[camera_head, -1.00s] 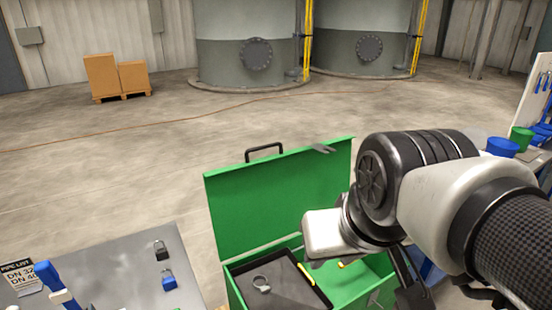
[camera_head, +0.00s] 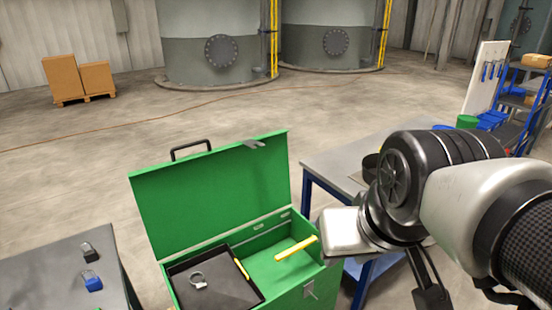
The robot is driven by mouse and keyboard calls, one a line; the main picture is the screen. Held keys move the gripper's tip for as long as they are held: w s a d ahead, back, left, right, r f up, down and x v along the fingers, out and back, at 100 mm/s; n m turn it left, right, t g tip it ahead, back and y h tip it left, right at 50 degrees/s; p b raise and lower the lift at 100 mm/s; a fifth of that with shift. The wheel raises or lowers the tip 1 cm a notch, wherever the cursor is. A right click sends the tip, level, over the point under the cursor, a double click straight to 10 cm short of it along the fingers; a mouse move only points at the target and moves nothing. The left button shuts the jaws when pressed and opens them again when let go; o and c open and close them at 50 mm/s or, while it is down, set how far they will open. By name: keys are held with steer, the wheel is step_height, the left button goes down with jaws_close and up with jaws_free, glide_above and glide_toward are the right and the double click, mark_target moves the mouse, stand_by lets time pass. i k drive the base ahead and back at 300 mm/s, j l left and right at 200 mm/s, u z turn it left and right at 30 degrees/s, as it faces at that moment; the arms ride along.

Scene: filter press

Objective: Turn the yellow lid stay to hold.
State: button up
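The yellow lid stay (camera_head: 296,247) is a short yellow bar at the right side of the open green toolbox (camera_head: 215,190), slanting up to the right over the box's inside. Its lid (camera_head: 215,185) stands up at the back. My gripper (camera_head: 478,298) is at the lower right, right of the box and apart from the stay. Its black fingers show spread apart and empty below my arm, partly hidden and cut off by the frame edge. My silver-grey wrist part is just right of the stay in the picture.
A dark tray (camera_head: 215,285) with a ring-shaped item (camera_head: 197,280) fills the box's left part. A blue-legged table (camera_head: 330,165) stands behind right. Open floor lies behind the box.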

mark_target(285, 254)
steer(key=l+u, duration=0.5)
steer(key=l, duration=0.6)
steer(key=i, duration=0.5)
steer(key=u, duration=0.45)
steer(key=i, duration=0.2)
